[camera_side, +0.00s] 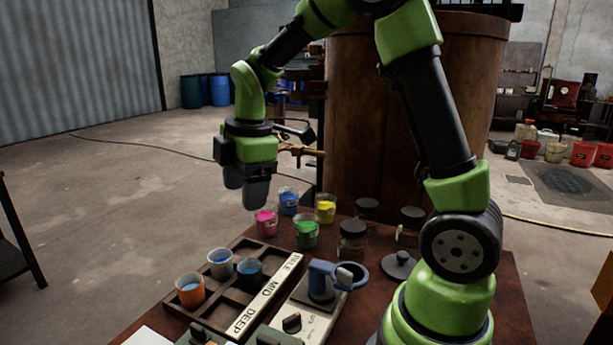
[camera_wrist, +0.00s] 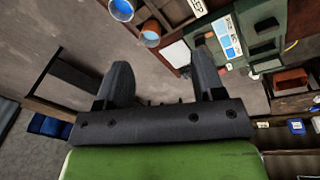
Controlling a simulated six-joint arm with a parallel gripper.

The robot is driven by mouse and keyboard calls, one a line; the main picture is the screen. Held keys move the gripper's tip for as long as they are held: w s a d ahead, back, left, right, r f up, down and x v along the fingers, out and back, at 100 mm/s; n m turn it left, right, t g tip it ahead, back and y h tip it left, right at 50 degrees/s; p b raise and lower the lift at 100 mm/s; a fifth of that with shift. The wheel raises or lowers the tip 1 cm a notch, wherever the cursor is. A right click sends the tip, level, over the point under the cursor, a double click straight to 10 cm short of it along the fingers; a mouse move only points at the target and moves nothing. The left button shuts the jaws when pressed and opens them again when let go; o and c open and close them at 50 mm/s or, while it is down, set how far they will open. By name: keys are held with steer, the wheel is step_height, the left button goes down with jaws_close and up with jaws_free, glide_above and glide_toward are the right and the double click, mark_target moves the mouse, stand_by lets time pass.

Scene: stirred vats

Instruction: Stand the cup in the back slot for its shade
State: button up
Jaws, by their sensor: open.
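A dark wooden slotted tray (camera_side: 258,250) stands on the table, with a strip lettered PALE, MID, DEEP along its right side. An orange cup (camera_side: 190,290) with light blue liquid stands at its left front. A pale grey cup (camera_side: 221,264) and a dark cup (camera_side: 249,274), both with blue inside, stand behind it in the tray. Their exact slots are hard to tell. My gripper (camera_side: 246,196) is above and behind the tray, apart from every cup. In the wrist view my gripper (camera_wrist: 163,76) is open and empty; the orange cup (camera_wrist: 150,39) shows beyond it.
Jars of pink (camera_side: 266,222), blue (camera_side: 288,202), green (camera_side: 306,234) and yellow (camera_side: 325,208) paint stand behind the tray. Lidded glass jars (camera_side: 352,240) and a blue-ringed device (camera_side: 322,280) are to its right. A large brown vat (camera_side: 355,130) rises behind.

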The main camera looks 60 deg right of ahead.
steer(key=s+a+r+m+t+y, duration=0.1)
steer(key=s+a+r+m+t, duration=0.1)
steer(key=s+m, duration=0.6)
steer(key=s+a+r+m+t, duration=0.3)
steer(key=s+r+m, duration=0.3)
steer(key=s+m, duration=0.2)
steer(key=shift+s+a+m+y, duration=0.3)
steer(key=shift+a+y, duration=0.1)
steer(key=shift+a, duration=0.5)
